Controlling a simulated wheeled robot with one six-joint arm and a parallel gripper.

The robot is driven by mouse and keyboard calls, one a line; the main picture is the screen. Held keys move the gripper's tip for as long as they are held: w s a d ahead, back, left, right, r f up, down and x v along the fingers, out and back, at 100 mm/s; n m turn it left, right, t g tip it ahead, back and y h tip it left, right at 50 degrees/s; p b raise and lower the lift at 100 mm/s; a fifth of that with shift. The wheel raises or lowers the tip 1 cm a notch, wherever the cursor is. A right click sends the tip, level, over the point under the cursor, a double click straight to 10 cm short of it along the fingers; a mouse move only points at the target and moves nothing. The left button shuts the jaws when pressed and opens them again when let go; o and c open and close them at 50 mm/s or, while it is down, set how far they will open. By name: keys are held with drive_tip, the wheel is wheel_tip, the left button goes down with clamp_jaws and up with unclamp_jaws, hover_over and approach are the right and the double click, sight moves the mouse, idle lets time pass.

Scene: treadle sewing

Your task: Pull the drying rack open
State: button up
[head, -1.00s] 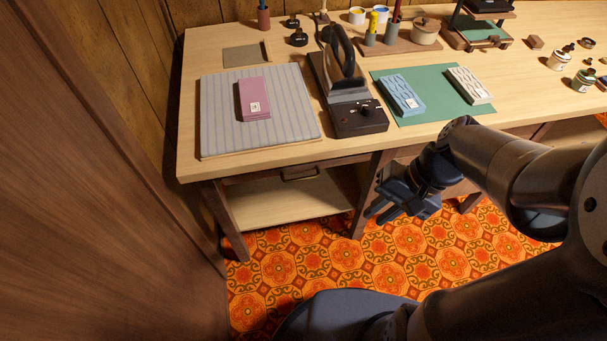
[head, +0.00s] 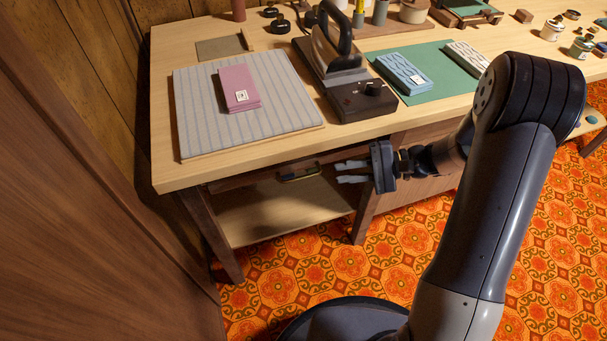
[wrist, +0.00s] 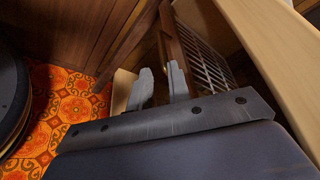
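The drying rack (head: 265,178) is a low wooden-fronted unit under the left part of the table, with a small metal handle (head: 299,174) on its front. In the wrist view the rack (wrist: 205,55) shows as a slatted grid behind a wooden front rail. My gripper (head: 340,172) is open, with a gap between its two grey fingers, and nothing is between them. It is to the right of the handle, below the table edge, with its fingers pointing left toward it. The gripper (wrist: 159,83) also shows in the wrist view, its fingertips apart from the handle.
The wooden table (head: 170,165) overhangs the rack. A pad (head: 195,130) with a pink block (head: 238,88) and an iron on a dark base (head: 362,100) stand above. A table leg (head: 366,210) is near my gripper. A lower shelf (head: 285,210) lies beneath; patterned floor is clear in front.

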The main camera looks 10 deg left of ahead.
sight(303, 176)
drive_tip(key=b+x, duration=0.1)
drive_tip(key=x, duration=0.4)
drive_tip(key=b+x, duration=0.1)
drive_tip(key=x, duration=0.4)
drive_tip(key=shift+w+a+f, duration=0.15)
drive_tip(key=shift+a, duration=0.2)
drive_tip(key=shift+c, duration=0.2)
clamp_jaws()
